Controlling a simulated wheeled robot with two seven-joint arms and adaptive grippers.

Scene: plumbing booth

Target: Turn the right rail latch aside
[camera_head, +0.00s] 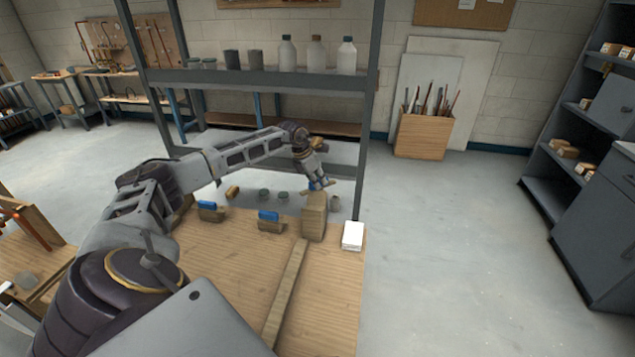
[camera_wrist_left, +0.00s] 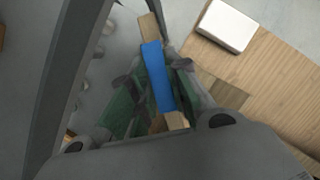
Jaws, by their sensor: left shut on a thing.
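The blue latch (camera_wrist_left: 158,78) lies lengthwise between the two fingers of my left gripper (camera_wrist_left: 155,92) in the left wrist view, with pale wood showing at both its ends. In the head view my left gripper (camera_head: 319,184) reaches down at the bench's far edge, just behind a tall wooden block (camera_head: 315,218). It is shut on this blue latch, of which only a bit shows there. Two other blue latches, one in the middle (camera_head: 268,216) and one at the left (camera_head: 208,205), sit on small wooden blocks. My right gripper is not in view.
A white box (camera_head: 353,236) stands at the bench's right corner. A long wooden strip (camera_head: 285,295) lies on the bench top (camera_head: 225,265). A grey shelf post (camera_head: 368,110) rises close behind the gripper. Bottles and cups stand on the shelf (camera_head: 255,78).

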